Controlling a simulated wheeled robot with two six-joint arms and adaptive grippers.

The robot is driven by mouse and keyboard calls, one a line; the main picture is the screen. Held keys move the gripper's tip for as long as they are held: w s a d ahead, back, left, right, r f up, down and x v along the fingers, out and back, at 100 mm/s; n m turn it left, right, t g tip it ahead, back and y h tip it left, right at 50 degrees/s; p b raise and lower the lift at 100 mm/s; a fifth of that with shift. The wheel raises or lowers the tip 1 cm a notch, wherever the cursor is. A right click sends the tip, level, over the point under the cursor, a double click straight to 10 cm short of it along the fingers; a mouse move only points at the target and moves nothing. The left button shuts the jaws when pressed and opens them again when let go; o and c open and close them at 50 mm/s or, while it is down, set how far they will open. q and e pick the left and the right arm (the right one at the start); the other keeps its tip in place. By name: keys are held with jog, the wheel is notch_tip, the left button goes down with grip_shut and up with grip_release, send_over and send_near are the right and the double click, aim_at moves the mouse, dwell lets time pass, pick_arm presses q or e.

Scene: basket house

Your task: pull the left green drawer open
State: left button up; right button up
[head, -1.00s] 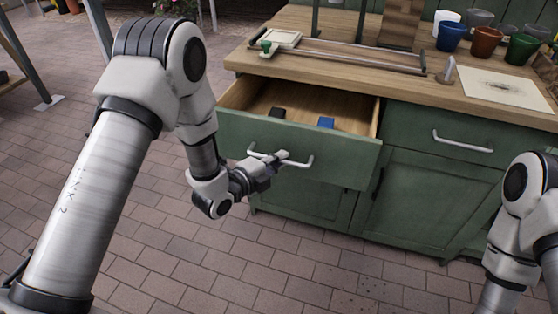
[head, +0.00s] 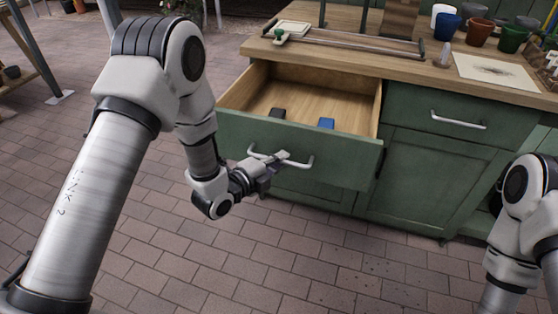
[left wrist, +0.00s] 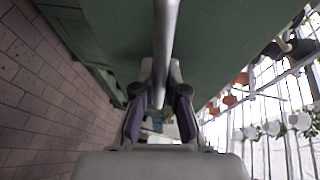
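The left green drawer (head: 330,152) is pulled well out of the cabinet, with its wooden inside showing. A black item (head: 277,113) and a blue item (head: 326,123) lie in it near the front panel. Its pale bar handle (head: 304,163) has my left gripper (head: 272,166) at its left-middle part. The exact finger contact is partly hidden. My right arm shows at the right edge; its gripper is out of frame.
The right green drawer (head: 440,118) is shut. The wooden worktop (head: 400,68) holds several cups and pots, a sheet of paper (head: 505,72) and a metal frame. The brick floor (head: 280,250) in front is clear.

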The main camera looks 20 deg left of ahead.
pick_arm(q)
jog(key=o, duration=0.5)
jog(key=shift+c, duration=0.2)
jog(key=shift+s, duration=0.1)
jog(key=v, duration=1.1)
jog(key=shift+s+a, duration=0.25)
jog(key=shift+s, duration=0.1)
